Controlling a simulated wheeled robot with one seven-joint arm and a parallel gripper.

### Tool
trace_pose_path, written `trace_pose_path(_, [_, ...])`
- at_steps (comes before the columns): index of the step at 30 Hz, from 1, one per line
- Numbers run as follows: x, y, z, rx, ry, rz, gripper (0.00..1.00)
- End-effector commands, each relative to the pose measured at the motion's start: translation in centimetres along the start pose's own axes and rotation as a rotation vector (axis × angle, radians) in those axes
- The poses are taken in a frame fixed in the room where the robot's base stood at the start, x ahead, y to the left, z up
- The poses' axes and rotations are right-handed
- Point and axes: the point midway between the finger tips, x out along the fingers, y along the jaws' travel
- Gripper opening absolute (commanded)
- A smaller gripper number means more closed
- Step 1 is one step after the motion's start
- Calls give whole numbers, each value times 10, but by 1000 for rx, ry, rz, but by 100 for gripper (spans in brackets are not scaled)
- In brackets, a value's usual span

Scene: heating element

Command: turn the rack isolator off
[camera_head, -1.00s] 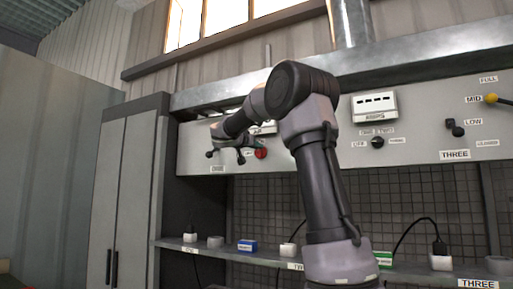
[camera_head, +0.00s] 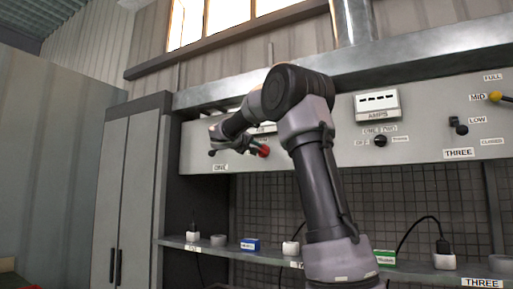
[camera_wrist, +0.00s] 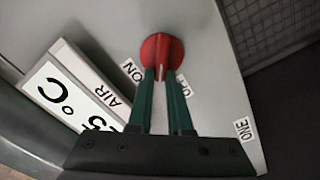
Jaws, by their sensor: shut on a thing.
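The red rotary knob (camera_head: 264,151) sits on the light grey panel, partly behind my gripper in the head view. In the wrist view the knob (camera_wrist: 161,46) is a round red disc with a raised grip bar. My gripper (camera_wrist: 163,74) has its two green fingers close together on this bar; its end also shows at the knob in the head view (camera_head: 257,147). An ON label (camera_wrist: 131,70) is left of the fingers. Another label (camera_wrist: 184,88) at their right is partly hidden. I cannot tell the knob's exact setting.
A ONE label (camera_wrist: 242,129) and an AIR °C display (camera_wrist: 72,95) are beside the knob. Right along the panel are an AMPS meter (camera_head: 377,104), a black knob (camera_head: 380,141) and a yellow-tipped lever (camera_head: 495,97). A shelf (camera_head: 225,252) with small items runs below.

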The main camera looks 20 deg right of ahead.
Motion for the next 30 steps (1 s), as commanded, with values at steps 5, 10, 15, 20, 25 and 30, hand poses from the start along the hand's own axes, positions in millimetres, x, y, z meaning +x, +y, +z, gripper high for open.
trace_pose_path(5, [0,-5,0,-166,0,-1,0])
trace_pose_path(10, [0,-8,1,-323,1,-2,0])
trace_pose_path(15, [0,-11,2,-459,1,-2,0])
trace_pose_path(20, [0,-12,3,-559,1,-1,0])
trace_pose_path(25, [0,-14,4,-631,1,-1,0])
trace_pose_path(30, [0,-14,4,-671,1,-2,0])
